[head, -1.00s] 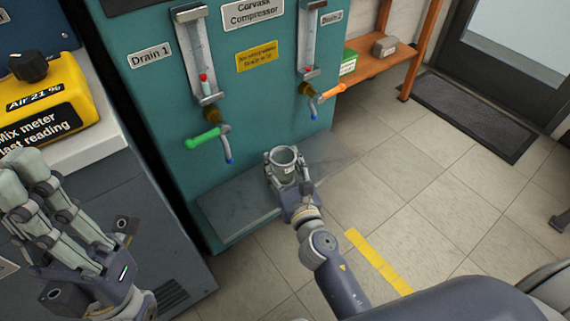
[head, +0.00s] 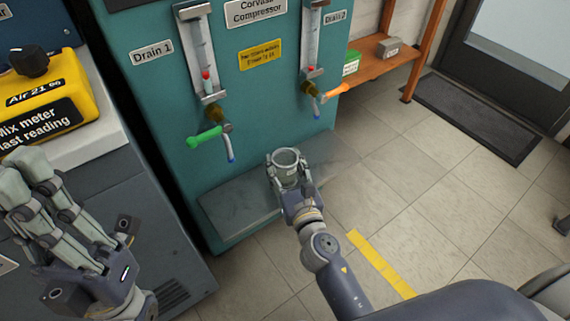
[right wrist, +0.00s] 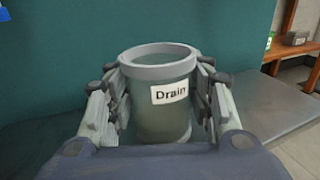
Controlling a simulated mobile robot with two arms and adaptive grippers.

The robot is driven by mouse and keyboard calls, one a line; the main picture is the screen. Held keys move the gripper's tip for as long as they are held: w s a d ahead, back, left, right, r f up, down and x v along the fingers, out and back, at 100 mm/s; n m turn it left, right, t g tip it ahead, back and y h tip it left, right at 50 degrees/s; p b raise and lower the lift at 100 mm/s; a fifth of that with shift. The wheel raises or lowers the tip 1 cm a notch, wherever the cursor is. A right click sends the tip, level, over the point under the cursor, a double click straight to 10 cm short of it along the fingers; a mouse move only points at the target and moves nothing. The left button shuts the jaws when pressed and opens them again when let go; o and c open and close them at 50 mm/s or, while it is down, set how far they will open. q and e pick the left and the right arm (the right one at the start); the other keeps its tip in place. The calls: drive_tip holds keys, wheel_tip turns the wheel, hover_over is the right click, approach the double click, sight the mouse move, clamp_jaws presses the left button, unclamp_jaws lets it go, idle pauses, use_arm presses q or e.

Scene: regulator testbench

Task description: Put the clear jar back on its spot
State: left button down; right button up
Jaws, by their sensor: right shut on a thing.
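The clear jar (head: 286,159) is an open-topped cup with a grey rim, upright in front of the teal compressor. It also shows in the right wrist view (right wrist: 160,112) with a "Drain" label facing the camera. My right gripper (head: 286,178) is shut on it, with fingers on both sides of the jar. The jar is over or on the grey ledge (head: 232,200) at the compressor's foot; I cannot tell whether its base touches. My left gripper (head: 50,200) is at the left edge with its fingers raised, away from the jar.
The green-handled Drain 1 valve (head: 210,137) and orange-handled Drain 2 valve (head: 322,97) stick out from the compressor above the ledge. A yellow mix meter (head: 40,95) stands at the left. A wooden shelf (head: 385,68) is at the back right.

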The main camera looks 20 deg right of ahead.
drive_tip(key=o, duration=1.2)
drive_tip(key=shift+o, duration=0.2)
drive_tip(key=shift+w+r, duration=0.1)
drive_tip(key=shift+r, duration=0.85)
wheel_tip(320, 180, up, 8)
